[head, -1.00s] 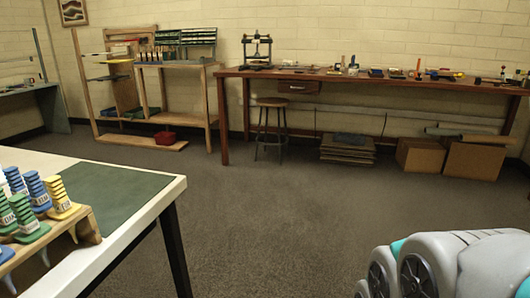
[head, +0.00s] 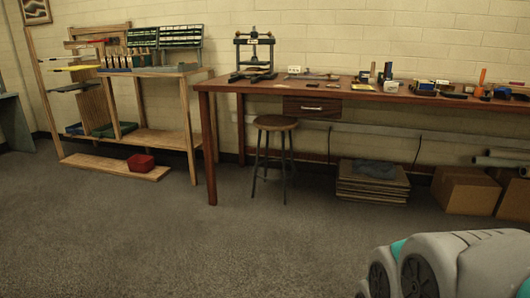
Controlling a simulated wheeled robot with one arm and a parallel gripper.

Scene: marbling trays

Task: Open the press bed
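A small dark press (head: 253,55) with an upright frame and a top crossbar stands at the left end of the long brown workbench (head: 225,84) against the wall. Its low dark base sits on the bench top. The press is too small in view to tell whether its bed is open or shut. My gripper's fingers do not show; only a grey and teal part of my own arm is at the lower right.
A round stool (head: 275,122) stands before the bench, below the press. A wooden rack (head: 175,138) is to the left, with a red bin (head: 141,163) on its low board. Cardboard boxes (head: 465,190) and stacked boards (head: 372,186) lie under the bench. The floor ahead is clear.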

